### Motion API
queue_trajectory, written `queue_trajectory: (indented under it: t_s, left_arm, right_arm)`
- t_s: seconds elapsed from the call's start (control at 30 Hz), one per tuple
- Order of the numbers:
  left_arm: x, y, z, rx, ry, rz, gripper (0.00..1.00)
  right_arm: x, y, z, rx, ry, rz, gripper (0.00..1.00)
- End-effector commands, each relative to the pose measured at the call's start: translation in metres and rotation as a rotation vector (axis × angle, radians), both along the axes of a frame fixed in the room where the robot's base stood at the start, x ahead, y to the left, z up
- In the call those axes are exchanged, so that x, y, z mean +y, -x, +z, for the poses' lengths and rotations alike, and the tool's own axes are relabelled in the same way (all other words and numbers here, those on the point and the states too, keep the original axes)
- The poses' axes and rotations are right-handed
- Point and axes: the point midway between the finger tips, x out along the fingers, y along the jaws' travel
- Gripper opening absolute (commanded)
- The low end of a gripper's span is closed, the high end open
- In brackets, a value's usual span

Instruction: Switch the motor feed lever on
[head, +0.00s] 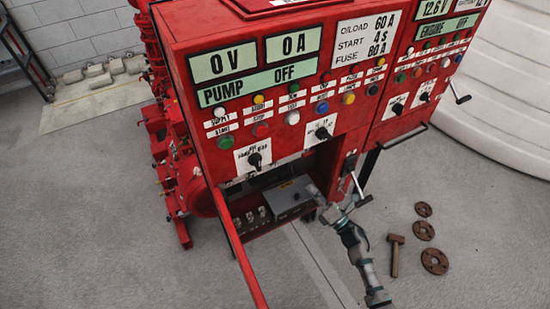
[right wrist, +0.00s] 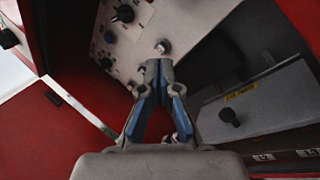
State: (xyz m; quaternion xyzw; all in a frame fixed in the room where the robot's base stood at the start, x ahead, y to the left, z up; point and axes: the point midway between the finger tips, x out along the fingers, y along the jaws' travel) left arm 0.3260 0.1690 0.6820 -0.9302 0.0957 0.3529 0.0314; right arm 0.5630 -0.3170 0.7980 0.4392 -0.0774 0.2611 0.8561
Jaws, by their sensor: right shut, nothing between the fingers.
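The red pump control cabinet (head: 190,155) stands open below its front panel. Inside the opening is a grey box (head: 290,195) with a yellow label; the right wrist view shows this box (right wrist: 265,105) with a black knob (right wrist: 228,115). I cannot read which control is the motor feed lever. My right gripper (head: 322,198) is at the right side of the opening, near a metal crank handle (head: 357,185). In the right wrist view its fingers (right wrist: 158,70) are shut and empty, with a pale round knob (right wrist: 163,46) just beyond their tips; contact is unclear. My left gripper is not visible.
A red door (head: 238,250) hangs open at the front left of the opening. Several small switches (head: 250,218) sit low inside. A hammer (head: 395,255) and rusty flanges (head: 434,261) lie on the grey floor at right. The floor at left is clear.

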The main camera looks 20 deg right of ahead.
Motion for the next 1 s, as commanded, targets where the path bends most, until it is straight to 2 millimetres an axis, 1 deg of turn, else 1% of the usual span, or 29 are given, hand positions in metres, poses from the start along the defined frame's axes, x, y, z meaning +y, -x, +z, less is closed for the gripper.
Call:
queue_trajectory:
  t_s: [0.13,0.37,0.53,0.67,1.0]
  left_arm:
    - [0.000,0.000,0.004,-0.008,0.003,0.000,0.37]
    - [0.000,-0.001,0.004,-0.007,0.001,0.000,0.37]
    - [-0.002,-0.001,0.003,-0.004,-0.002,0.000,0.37]
    - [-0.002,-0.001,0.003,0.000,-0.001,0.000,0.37]
    - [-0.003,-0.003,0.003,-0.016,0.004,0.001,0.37]
  right_arm:
    - [0.002,0.000,0.004,-0.025,0.029,0.007,0.00]
    - [0.001,0.000,0.004,-0.023,0.026,0.007,0.00]
    - [0.002,-0.008,0.006,-0.023,0.021,0.007,0.00]
    - [0.010,-0.026,0.014,-0.024,0.020,0.007,0.00]
    - [0.040,-0.086,0.041,-0.023,0.021,0.007,0.00]
